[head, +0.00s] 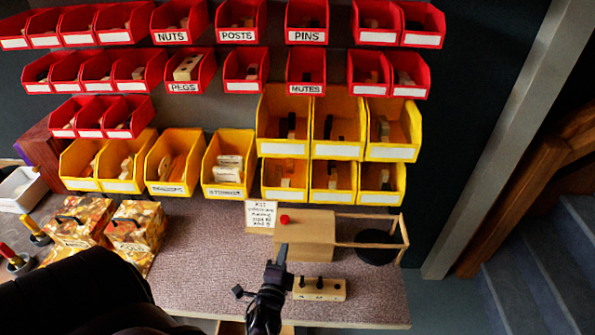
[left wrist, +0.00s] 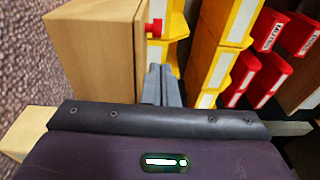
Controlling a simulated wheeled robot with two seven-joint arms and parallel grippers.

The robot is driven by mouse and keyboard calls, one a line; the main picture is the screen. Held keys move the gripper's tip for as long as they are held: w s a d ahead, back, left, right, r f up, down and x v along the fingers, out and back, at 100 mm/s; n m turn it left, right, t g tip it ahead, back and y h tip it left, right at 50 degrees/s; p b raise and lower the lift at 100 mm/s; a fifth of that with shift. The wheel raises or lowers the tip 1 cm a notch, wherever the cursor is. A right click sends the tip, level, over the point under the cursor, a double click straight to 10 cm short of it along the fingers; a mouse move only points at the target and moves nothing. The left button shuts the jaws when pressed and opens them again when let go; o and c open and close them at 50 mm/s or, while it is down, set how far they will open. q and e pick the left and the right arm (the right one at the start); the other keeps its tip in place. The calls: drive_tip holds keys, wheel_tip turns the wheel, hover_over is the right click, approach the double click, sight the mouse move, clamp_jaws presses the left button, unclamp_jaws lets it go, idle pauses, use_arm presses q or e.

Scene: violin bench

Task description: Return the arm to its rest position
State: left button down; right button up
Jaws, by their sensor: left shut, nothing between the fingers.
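My left gripper (head: 277,262) is shut and empty. In the head view it is above the front of the bench, just in front of the wooden box (head: 305,236) with a red knob. In the left wrist view its fingers (left wrist: 162,85) point past the side of the same box (left wrist: 92,50), toward the yellow bins. A dark part of my arm fills the lower left of the head view. My right gripper is not in view.
A light wooden block with dark pegs (head: 320,289) lies close to my left gripper. Yellow bins (head: 228,190) and red bins (head: 306,37) line the wall. Patterned boxes (head: 137,226) stand at left. A wire-like wooden frame (head: 372,245) is right of the box. Bare bench (head: 200,260) lies between.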

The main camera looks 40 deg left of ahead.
use_arm(q)
drive_tip(key=d+r+n+g+h, duration=0.2)
drive_tip(key=d+n+g+h, duration=0.3)
drive_tip(key=d+n+g, duration=0.3)
drive_tip(key=s+d+r+n+g+h, duration=0.3)
drive_tip(key=s+d+r+g, duration=0.3)
drive_tip(key=s+r, duration=0.45)
wheel_tip(320, 180, down, 34)
drive_tip(key=s+b, duration=0.3)
drive_tip(key=b, duration=0.1)
drive_tip(key=s+a+f+g+b, duration=0.1)
drive_tip(key=s+a+f+b, duration=0.2)
drive_tip(key=s+f, duration=1.6)
wheel_tip(320, 180, down, 3)
drive_tip(key=shift+r, duration=0.2)
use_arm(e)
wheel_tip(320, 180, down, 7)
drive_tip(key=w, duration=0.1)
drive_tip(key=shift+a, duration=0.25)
use_arm(q)
drive_tip(key=shift+s, duration=0.1)
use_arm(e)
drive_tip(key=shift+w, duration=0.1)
